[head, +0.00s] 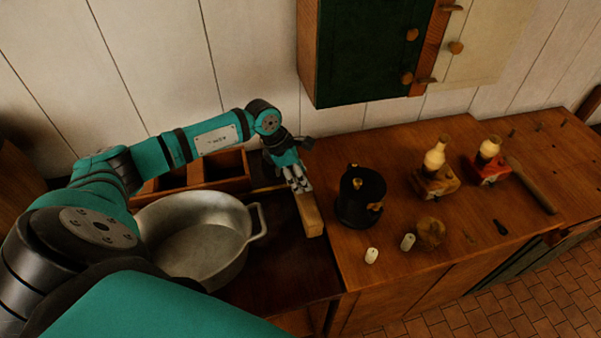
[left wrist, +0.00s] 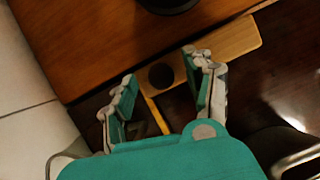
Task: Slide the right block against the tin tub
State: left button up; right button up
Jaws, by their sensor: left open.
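The tin tub (head: 215,235) is a wide grey metal basin with a loop handle on its right side, on the dark surface at left. A long light wooden block (head: 309,215) lies right of the tub, along the wooden counter's edge, apart from the handle; I take it as the right block. In the left wrist view the block (left wrist: 225,46) has a dark round spot at its near end. My left gripper (head: 300,186) is open above that end; its fingers (left wrist: 166,74) show on either side. Contact is unclear. I see no second block. My right gripper is out of view.
A black pot (head: 360,198) stands on the counter just right of the block. A wooden compartment box (head: 222,170) sits behind the tub. Dark surface (head: 290,265) in front is clear.

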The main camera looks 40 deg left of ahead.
pick_arm(q)
grip_shut()
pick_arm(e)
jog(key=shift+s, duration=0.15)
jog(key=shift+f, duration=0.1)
